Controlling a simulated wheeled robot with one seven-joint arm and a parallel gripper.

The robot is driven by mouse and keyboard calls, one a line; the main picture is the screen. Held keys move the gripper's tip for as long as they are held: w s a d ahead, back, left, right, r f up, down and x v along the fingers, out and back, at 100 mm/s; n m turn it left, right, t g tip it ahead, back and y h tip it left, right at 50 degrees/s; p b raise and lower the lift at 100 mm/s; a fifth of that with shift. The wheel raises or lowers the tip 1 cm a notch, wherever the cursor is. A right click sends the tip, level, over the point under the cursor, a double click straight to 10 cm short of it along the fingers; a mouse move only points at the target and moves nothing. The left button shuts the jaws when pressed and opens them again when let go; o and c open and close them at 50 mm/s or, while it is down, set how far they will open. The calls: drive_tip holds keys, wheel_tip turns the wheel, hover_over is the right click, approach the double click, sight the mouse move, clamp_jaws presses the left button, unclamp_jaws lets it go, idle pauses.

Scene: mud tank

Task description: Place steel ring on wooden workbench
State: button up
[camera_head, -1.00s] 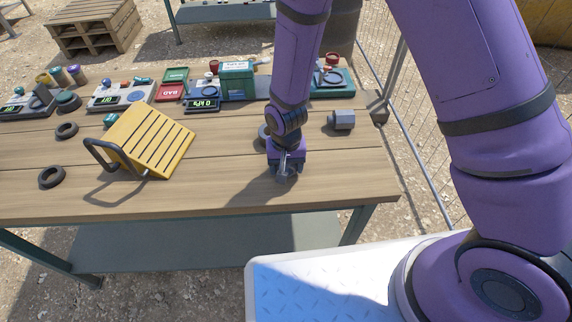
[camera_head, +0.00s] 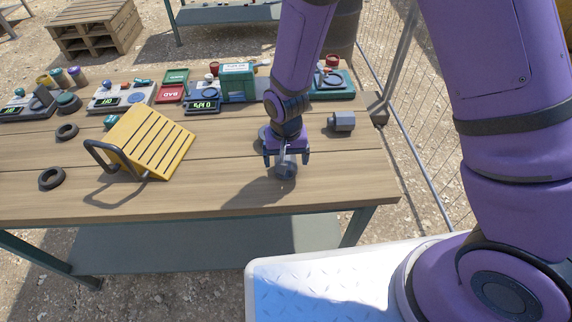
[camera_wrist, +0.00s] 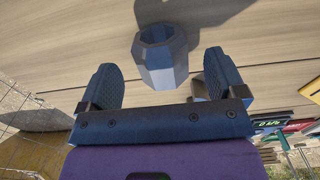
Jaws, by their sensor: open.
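A grey faceted steel ring (camera_head: 285,171) with a round hole is at the front right of the wooden workbench (camera_head: 230,185). In the wrist view the ring (camera_wrist: 160,56) sits between and just beyond the two fingers, with a gap on each side. My gripper (camera_head: 286,161) is open above it, one finger to each side. In the wrist view my gripper (camera_wrist: 160,82) also shows spread fingers. The fingers and wrist partly cover the ring in the head view. I cannot tell for certain that its underside touches the wood.
A grey hexagonal block (camera_head: 341,121) lies right of my gripper. A yellow slatted rack (camera_head: 150,140) stands left, with dark rings (camera_head: 51,178) beyond it. Instruments, including a display box (camera_head: 203,106), line the back. Bare wood lies between rack and gripper.

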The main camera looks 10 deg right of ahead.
wheel_tip(320, 180, up, 8)
idle(0.4)
drive_tip(key=s+d+r+t, duration=0.1)
drive_tip(key=d+r, duration=0.6)
drive_tip(key=r, duration=0.3)
drive_tip(key=s+d+r+t, duration=0.2)
drive_tip(key=d+r, duration=0.5)
drive_tip(key=r, duration=0.3)
drive_tip(key=s+d+r+t, duration=0.2)
drive_tip(key=s+d+r, duration=0.8)
drive_tip(key=s, duration=0.4)
drive_tip(key=shift+d+r, duration=0.3)
drive_tip(key=shift+d, duration=0.05)
